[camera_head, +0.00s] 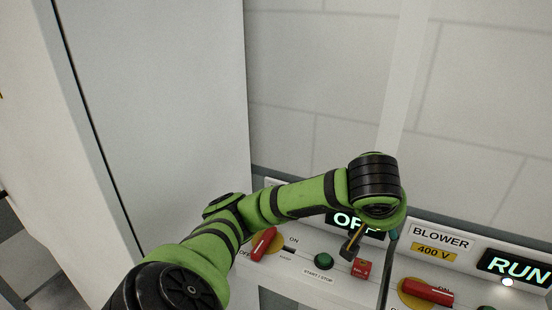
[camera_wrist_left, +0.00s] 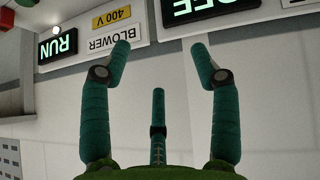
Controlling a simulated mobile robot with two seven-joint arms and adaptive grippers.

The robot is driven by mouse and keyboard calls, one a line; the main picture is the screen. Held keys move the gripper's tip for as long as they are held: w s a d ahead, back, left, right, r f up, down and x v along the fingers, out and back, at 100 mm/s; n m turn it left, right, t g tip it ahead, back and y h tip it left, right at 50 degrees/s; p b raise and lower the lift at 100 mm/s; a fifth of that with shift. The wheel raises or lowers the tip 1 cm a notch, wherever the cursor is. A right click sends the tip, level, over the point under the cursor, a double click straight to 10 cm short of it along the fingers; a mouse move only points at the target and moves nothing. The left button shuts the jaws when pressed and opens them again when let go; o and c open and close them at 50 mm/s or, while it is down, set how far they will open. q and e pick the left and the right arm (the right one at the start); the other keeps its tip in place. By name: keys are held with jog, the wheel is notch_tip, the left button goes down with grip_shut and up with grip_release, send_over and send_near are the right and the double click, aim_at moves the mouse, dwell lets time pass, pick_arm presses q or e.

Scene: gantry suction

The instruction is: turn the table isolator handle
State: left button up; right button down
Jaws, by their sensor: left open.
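A red handle (camera_head: 262,243) on a yellow disc, marked OFF and ON, sits on the panel left of centre, slanted. This panel's name label is hidden behind my arm, so I cannot read whether it is the table isolator. A second red handle (camera_head: 428,292) on a yellow disc is on the panel labelled BLOWER, lower right. My left gripper (camera_head: 388,250) hangs in front of the panels, between the two handles and apart from both; its wrist partly covers it. In the left wrist view the gripper (camera_wrist_left: 160,55) is open and empty, its fingers spread. My right gripper is not in view.
A lit OFF display (camera_head: 352,224) is partly covered by my arm; a RUN display (camera_head: 518,268) glows at right. A green button (camera_head: 323,261) and a small red box (camera_head: 362,268) sit on the left panel. A tall white cabinet (camera_head: 160,110) stands at left.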

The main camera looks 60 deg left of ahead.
pick_arm(q)
jog(key=w+a+r+n+t+y+b, duration=0.1)
jog(key=w+a+r+n+t, duration=0.15)
jog(key=r, duration=0.45)
jog(key=w+a+r+n+t, duration=0.1)
jog(key=a+r+n+t, duration=0.15)
jog(key=r, duration=0.45)
jog(key=s+a+r+n+y+b, duration=0.1)
jog(key=s+a+r+n+y, duration=0.3)
jog(key=a+n, duration=0.3)
jog(key=s+a+r+n+y+b, duration=0.1)
jog(key=s+a+r+n+y, duration=0.15)
jog(key=a+r+n, duration=0.45)
jog(key=s+a+f+n+g+b, duration=0.2)
jog(key=s+a+f+n+g, duration=0.1)
jog(key=s+a+f+n, duration=0.55)
jog(key=n+g+h+b, duration=0.2)
jog(key=n+g+h, duration=0.3)
jog(key=n+h, duration=0.25)
send_near(262, 239)
jog(key=shift+w+a+f, duration=0.3)
jog(key=shift+w+f, duration=0.35)
jog(key=shift+f, duration=0.25)
jog(key=shift+g, duration=0.3)
jog(key=p+x, duration=0.1)
jog(key=x, duration=0.4)
jog(key=shift+f+p, duration=0.2)
jog(key=shift+p, duration=0.1)
jog(key=shift+x, duration=0.75)
